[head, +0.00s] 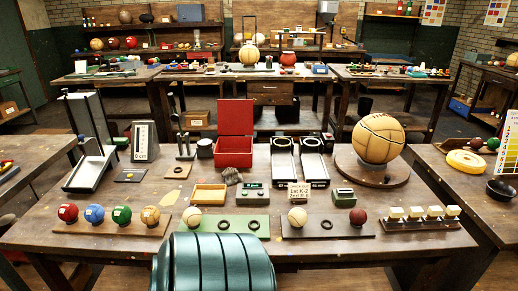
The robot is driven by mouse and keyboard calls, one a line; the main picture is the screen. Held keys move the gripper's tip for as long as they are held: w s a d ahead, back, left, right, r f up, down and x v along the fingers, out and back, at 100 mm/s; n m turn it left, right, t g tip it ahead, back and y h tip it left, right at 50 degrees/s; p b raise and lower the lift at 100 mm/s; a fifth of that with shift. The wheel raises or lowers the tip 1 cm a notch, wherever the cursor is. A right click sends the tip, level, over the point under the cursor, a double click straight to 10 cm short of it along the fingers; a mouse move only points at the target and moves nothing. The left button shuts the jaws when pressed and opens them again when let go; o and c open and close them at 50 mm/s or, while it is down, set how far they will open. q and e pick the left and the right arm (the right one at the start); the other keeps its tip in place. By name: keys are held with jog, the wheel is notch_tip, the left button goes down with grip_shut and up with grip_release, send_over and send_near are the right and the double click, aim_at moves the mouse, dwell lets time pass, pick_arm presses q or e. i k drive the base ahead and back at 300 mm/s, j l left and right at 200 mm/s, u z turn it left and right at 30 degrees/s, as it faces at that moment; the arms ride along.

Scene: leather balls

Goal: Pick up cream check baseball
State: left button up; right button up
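One cream ball (297,217) rests on a dark board (340,232) below a small white sign (299,191). The other cream ball (192,217) rests at the left end of a green board (208,225). Both are small here, and I cannot tell from their surfaces which is the check baseball. A dark red ball (358,217) sits at the right end of the dark board, with a dark ring (327,222) between. Neither of my grippers is in view.
Left is a board with red (68,213), blue (94,214), green (121,215) and tan (150,215) balls. Behind stand a red box (233,150), a wooden tray (209,194) and a large tan ball (377,138).

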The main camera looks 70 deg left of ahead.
aim_at(297, 217)
jog(key=u, duration=2)
